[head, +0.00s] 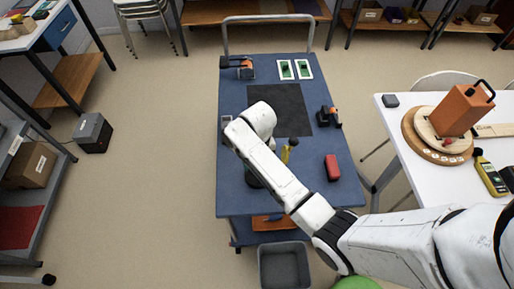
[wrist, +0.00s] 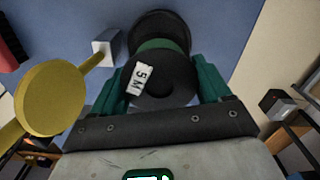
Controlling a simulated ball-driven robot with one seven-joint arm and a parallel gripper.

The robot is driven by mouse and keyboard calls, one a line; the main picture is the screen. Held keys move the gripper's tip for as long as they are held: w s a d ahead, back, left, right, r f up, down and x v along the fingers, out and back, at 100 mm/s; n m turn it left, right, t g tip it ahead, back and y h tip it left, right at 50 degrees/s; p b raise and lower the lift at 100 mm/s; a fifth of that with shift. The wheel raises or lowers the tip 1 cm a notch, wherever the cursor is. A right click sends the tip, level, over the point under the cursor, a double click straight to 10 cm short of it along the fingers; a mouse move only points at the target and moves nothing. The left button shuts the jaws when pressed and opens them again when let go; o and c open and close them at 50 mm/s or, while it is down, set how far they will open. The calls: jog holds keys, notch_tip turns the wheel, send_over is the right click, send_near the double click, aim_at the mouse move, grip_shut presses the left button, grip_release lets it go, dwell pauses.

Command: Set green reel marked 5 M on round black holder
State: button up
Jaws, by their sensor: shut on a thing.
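The green reel (wrist: 164,88) fills the middle of the wrist view. It has a black near end, a green band and a white label reading 5 M. My gripper (wrist: 158,72) is shut on it, with a teal finger on each side. A black round end (wrist: 150,22) shows beyond the green band; I cannot tell whether it is the reel's far flange or the round black holder. In the head view my arm hides the gripper, and a dark shape (head: 253,178) shows just under the arm, above the blue cart top.
A yellow round-ended thing (wrist: 52,98) stands close beside my gripper, near a small white block (wrist: 105,47). A red block (head: 332,168) lies on the blue cart (head: 235,196). A black mat (head: 289,100), orange-and-black tools and two white-framed cards lie farther back.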

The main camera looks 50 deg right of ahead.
jog(key=shift+w+d+f, duration=0.1)
jog(key=shift+f, duration=0.05)
jog(key=shift+f+b, duration=0.45)
jog(key=shift+f, duration=0.3)
notch_tip(320, 180, down, 4)
jog(key=b, duration=0.3)
jog(key=shift+p, duration=0.35)
dwell(0.8)
jog(key=shift+f, duration=0.3)
dwell(0.5)
jog(key=shift+r+p, duration=0.8)
jog(key=shift+r, duration=0.1)
jog(key=shift+f+b, duration=0.3)
jog(key=shift+f, duration=0.6)
dwell(1.3)
jog(key=shift+r+p, duration=0.9)
jog(key=shift+p, duration=0.2)
dwell(0.4)
